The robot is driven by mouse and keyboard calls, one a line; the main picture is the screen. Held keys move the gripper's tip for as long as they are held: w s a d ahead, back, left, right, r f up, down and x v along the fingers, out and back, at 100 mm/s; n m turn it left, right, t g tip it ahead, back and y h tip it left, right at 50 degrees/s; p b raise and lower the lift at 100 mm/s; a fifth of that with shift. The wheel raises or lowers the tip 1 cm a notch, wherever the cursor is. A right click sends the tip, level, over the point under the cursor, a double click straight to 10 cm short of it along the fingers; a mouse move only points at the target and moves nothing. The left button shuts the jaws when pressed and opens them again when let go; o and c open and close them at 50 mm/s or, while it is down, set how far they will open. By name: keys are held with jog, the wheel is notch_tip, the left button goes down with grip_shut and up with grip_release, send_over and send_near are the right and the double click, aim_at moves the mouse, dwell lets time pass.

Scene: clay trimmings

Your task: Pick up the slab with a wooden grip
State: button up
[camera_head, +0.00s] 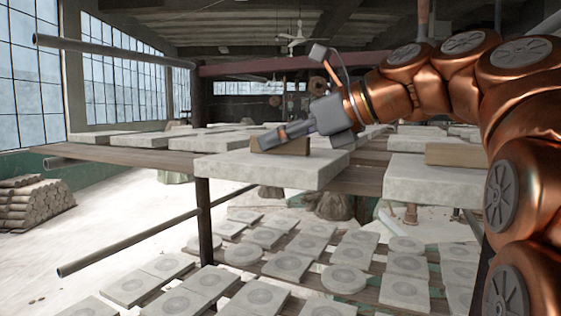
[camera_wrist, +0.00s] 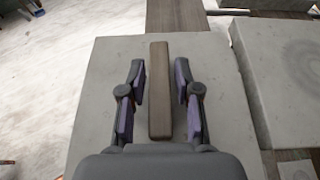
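The pale grey slab (camera_head: 262,172) lies on the wooden shelf in the head view, with its front edge over the shelf's edge. A brown wooden grip (camera_head: 291,148) stands on its top. In the wrist view the slab (camera_wrist: 102,75) fills the middle, with the long wooden grip (camera_wrist: 159,110) down its centre. My gripper (camera_head: 268,138) is low over the slab, tilted down. In the wrist view its two fingers (camera_wrist: 160,80) are on either side of the grip, with a gap on each side. It is open and holds nothing.
Another slab (camera_head: 425,181) with a wooden block (camera_head: 453,155) lies to the right. A slab with a round mark (camera_wrist: 285,75) is close to the right in the wrist view. Several tiles (camera_head: 287,266) lie on a lower rack. A pipe (camera_head: 125,246) juts out at left.

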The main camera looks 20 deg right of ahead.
grip_shut()
jog(key=shift+r, duration=0.25)
dwell(0.5)
